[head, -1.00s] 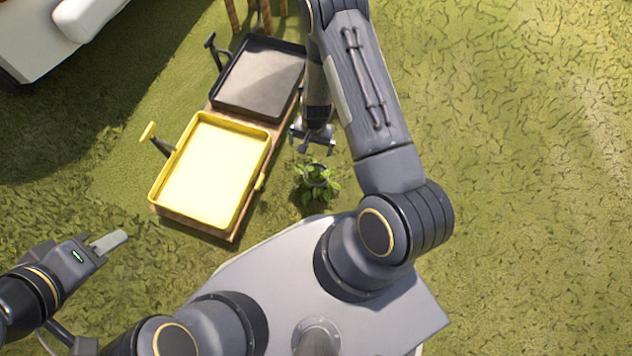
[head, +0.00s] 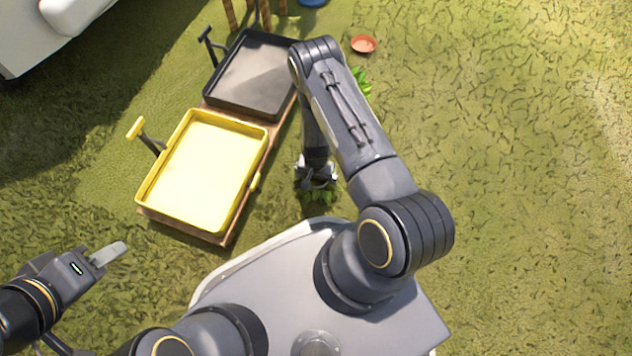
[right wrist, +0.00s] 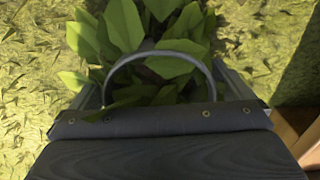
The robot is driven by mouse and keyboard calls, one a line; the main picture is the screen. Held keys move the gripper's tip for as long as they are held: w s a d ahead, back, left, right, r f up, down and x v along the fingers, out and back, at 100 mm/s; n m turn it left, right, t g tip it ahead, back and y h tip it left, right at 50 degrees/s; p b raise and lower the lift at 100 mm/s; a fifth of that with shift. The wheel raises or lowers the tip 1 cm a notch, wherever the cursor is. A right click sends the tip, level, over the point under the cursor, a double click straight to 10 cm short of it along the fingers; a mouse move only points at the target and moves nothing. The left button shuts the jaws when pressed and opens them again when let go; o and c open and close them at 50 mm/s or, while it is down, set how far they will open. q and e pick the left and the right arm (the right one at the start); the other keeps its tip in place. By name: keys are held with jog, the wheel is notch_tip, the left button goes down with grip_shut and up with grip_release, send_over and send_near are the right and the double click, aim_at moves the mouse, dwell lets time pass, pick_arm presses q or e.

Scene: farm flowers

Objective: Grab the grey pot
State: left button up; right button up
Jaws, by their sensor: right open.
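The grey pot shows in the right wrist view as a curved grey rim or handle (right wrist: 165,48) with broad green leaves (right wrist: 125,30) around it. In the head view its leaves (head: 318,197) show on the grass, and the pot itself is mostly hidden under my right gripper (head: 316,174). My right gripper is open directly above the plant; its two fingers lie left and right of the grey arc in the wrist view (right wrist: 163,90). I cannot tell whether they touch it. My left gripper (head: 110,254) is away at the lower left, empty, with its jaws seen edge-on.
A yellow tray (head: 150,197) and a black tray (head: 222,103) lie on a wooden board (head: 222,240) left of my right gripper. A reddish dish (head: 363,44) and another leafy plant (head: 362,82) are further back. The grass at right is clear.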

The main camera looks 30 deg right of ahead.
jog(key=shift+c, duration=0.3)
jog(key=shift+r, duration=0.1)
jog(key=c, duration=1.1)
